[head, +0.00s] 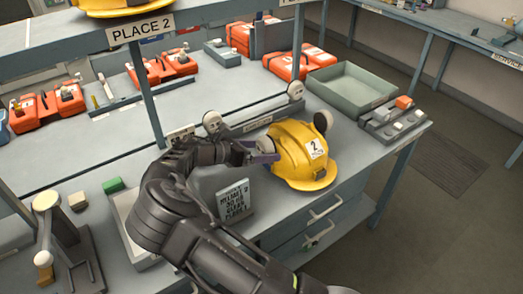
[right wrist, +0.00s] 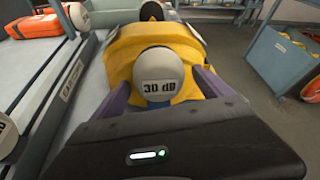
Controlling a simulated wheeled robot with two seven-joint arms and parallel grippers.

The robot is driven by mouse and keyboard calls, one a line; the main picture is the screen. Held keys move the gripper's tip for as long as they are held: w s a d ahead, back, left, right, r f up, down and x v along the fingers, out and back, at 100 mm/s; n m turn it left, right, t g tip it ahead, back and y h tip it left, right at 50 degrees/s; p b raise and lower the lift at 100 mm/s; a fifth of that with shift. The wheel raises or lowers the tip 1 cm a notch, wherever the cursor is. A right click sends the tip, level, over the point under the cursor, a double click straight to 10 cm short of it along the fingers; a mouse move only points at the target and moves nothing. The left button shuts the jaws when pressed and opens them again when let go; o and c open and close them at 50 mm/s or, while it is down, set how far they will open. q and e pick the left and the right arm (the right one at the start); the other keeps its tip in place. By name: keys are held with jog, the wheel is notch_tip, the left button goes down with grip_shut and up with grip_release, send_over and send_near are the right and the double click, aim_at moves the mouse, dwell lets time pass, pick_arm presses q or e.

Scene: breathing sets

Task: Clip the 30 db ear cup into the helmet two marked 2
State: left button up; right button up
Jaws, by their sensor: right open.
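The yellow helmet (head: 297,172) with a white label marked 2 sits on the bench, and its shell also fills the middle of the right wrist view (right wrist: 190,40). The grey-white ear cup (right wrist: 158,65) labelled 30 dB is at the helmet's near side, against or very close to it; whether it is clipped in cannot be seen. My right gripper (head: 260,152) is open, with one purple finger on each side of the cup and visible gaps to it. A dark round cup (head: 323,121) is at the helmet's far side. My left gripper is out of view.
A sign plate (head: 235,199) stands close beside my right arm. More round cups (head: 212,122) stand on a labelled rail behind. A green-grey tray (head: 350,87) and a small block fixture (head: 395,120) are to the right. Orange cases line the back.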

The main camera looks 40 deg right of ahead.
jog(key=shift+a, duration=0.1)
jog(key=b+v, duration=0.2)
jog(key=v, duration=0.5)
jog(key=shift+a+r, duration=0.15)
jog(key=shift+a, duration=0.1)
dwell(0.8)
